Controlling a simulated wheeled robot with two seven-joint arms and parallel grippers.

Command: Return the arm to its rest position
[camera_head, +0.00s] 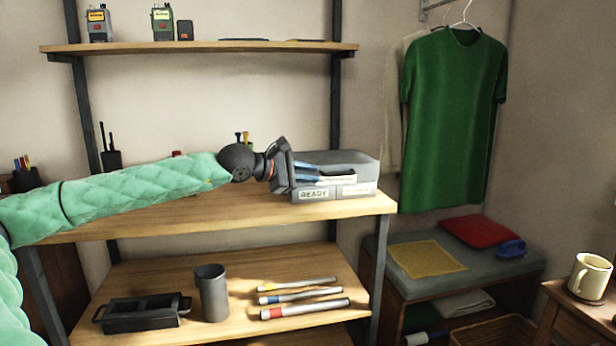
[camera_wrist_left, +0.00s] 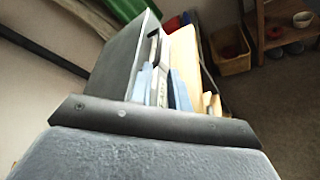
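My left arm, in a green quilted sleeve (camera_head: 130,192), reaches in from the left above the middle shelf. Its left gripper (camera_head: 318,172) is at the front of a grey box (camera_head: 345,160) with a "READY" label, at the right end of that shelf. In the left wrist view, the blue fingers (camera_wrist_left: 162,88) point toward the box (camera_wrist_left: 122,62) and the shelf edge. Whether they touch the box I cannot tell. No knob shows clearly. My right gripper is out of view.
The middle shelf (camera_head: 240,215) lies under the arm. The upper shelf (camera_head: 210,46) holds small radios. The lower shelf holds a black tray (camera_head: 143,312), a dark cup (camera_head: 211,292) and several tubes (camera_head: 305,309). A green shirt (camera_head: 455,115) hangs at right, above a bench (camera_head: 400,285).

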